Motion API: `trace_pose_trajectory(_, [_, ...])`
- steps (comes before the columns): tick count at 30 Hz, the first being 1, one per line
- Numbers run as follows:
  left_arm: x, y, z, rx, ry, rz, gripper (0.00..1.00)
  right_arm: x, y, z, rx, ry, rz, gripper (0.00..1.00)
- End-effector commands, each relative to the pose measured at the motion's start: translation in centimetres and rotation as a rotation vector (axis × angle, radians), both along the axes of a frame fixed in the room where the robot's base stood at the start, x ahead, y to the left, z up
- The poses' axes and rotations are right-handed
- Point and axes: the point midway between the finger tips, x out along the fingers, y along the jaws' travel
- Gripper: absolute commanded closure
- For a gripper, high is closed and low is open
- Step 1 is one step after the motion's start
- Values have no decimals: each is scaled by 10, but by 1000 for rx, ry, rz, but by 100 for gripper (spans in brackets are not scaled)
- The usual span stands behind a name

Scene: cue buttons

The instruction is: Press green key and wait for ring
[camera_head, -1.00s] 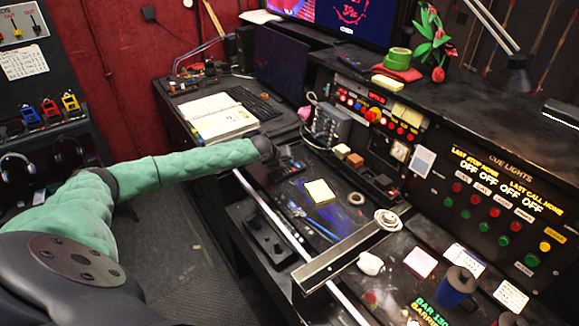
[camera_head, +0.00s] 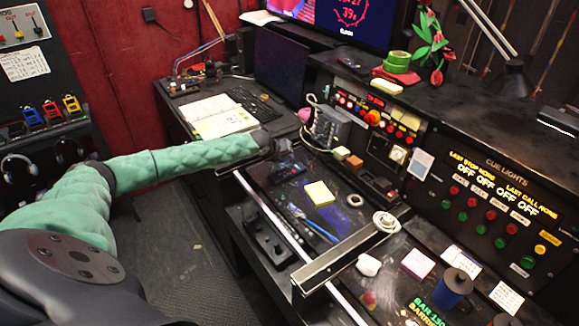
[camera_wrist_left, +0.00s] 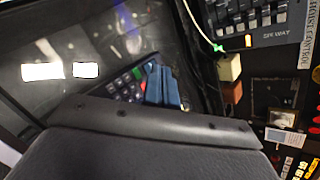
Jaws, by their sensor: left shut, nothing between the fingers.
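A dark handset (camera_head: 287,173) with small keys lies on the black desk, toward its far left end. In the left wrist view its keypad (camera_wrist_left: 122,86) shows beside my fingers, with a small green key (camera_wrist_left: 138,73) close to the fingertips. My left gripper (camera_head: 286,146) is shut and empty, just behind the handset in the head view. Its bluish fingers (camera_wrist_left: 160,85) cover part of the handset in the left wrist view. I cannot tell whether the fingers touch a key. My right gripper is in neither view.
A yellow note (camera_head: 319,193), a tape roll (camera_head: 355,200) and a grey keypad box (camera_head: 330,127) are around the handset. A metal bar (camera_head: 345,258) crosses the desk's right part. A cue light panel (camera_head: 490,205) stands at the right.

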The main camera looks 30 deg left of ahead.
Motion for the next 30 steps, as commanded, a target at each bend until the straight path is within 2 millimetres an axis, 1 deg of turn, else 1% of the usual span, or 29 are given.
trace_pose_trajectory(1, [0, 0, 7, 0, 0, 0, 100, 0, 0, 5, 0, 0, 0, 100])
trace_pose_trajectory(3, [0, 0, 13, 0, -1, 1, 100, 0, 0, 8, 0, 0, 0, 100])
trace_pose_trajectory(9, [0, 1, 25, 1, 1, 1, 100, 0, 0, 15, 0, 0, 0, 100])
trace_pose_trajectory(30, [0, 0, 24, 0, 0, 0, 100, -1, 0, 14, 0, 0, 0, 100])
